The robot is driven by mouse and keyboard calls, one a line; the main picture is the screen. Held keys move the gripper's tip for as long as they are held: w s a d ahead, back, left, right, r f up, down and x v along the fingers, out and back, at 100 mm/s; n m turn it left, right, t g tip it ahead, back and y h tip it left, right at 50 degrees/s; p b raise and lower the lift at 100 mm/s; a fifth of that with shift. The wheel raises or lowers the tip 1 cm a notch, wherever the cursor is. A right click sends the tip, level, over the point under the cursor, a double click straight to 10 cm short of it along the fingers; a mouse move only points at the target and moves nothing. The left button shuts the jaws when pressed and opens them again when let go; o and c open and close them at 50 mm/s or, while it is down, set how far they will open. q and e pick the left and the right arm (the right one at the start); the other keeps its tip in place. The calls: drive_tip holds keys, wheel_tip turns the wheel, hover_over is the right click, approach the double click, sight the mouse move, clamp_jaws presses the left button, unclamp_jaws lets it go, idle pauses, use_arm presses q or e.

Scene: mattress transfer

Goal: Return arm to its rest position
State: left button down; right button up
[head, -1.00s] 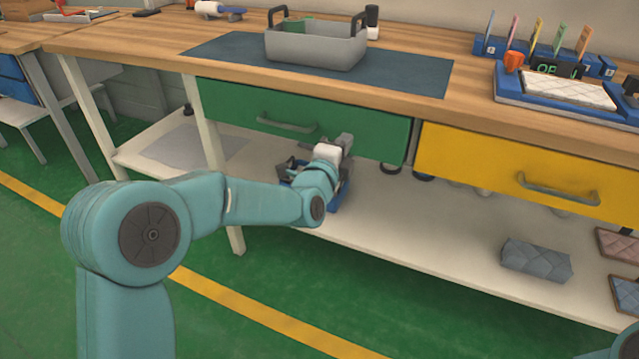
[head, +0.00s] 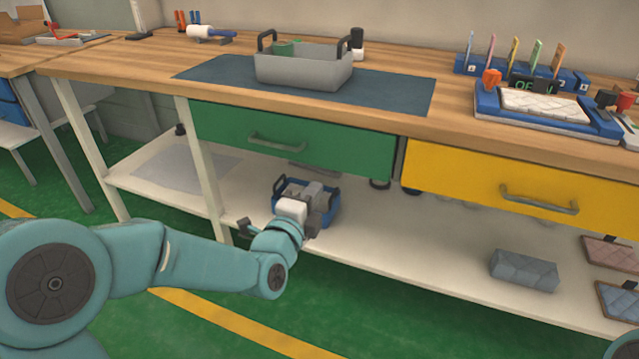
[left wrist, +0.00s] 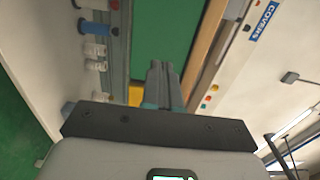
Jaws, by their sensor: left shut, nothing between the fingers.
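My left arm (head: 205,262) comes in from the left in the head view. My left gripper (head: 318,193) is in front of the lower shelf, below the green drawer (head: 290,132), and looks shut and empty. In the left wrist view its fingers (left wrist: 162,85) are together with nothing between them. The green drawer is closed. Only a small teal piece of my right arm (head: 622,345) shows at the bottom right corner; my right gripper is out of view.
A blue caddy (head: 333,212) stands on the lower shelf (head: 420,265) behind my left gripper, partly hidden. The yellow drawer (head: 470,183) is closed. A grey tote (head: 300,72) stands on the bench mat (head: 400,92). Green floor (head: 215,335) lies open in front.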

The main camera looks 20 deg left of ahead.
use_arm(q)
drive_tip(key=s+f+n+g, duration=0.1)
drive_tip(key=s+f+g, duration=0.2)
drive_tip(key=f, duration=0.7)
drive_tip(key=s+f+n+g, duration=0.2)
drive_tip(key=s+f+g, duration=0.1)
drive_tip(key=f, duration=0.6)
drive_tip(key=s+f+n+g, duration=0.1)
drive_tip(key=s+f+g, duration=0.2)
drive_tip(key=f, duration=0.7)
drive_tip(key=s+d+f+n+g+h, duration=0.1)
drive_tip(key=s+d+f+n+g, duration=0.15)
drive_tip(key=s+f+n, duration=0.45)
drive_tip(key=s+d+f+n+g+h, duration=0.15)
drive_tip(key=s+f+n+g, duration=0.25)
drive_tip(key=s, duration=0.6)
drive_tip(key=s+d+r+n+g+p, duration=0.1)
drive_tip(key=s+r+n+p, duration=0.1)
drive_tip(key=r+p, duration=1.3)
drive_tip(key=s+d+r+n+g+p, duration=0.1)
drive_tip(key=r+n+p, duration=0.3)
drive_tip(key=r+p, duration=1.1)
drive_tip(key=shift+s+r, duration=0.2)
drive_tip(key=shift+s, duration=0.35)
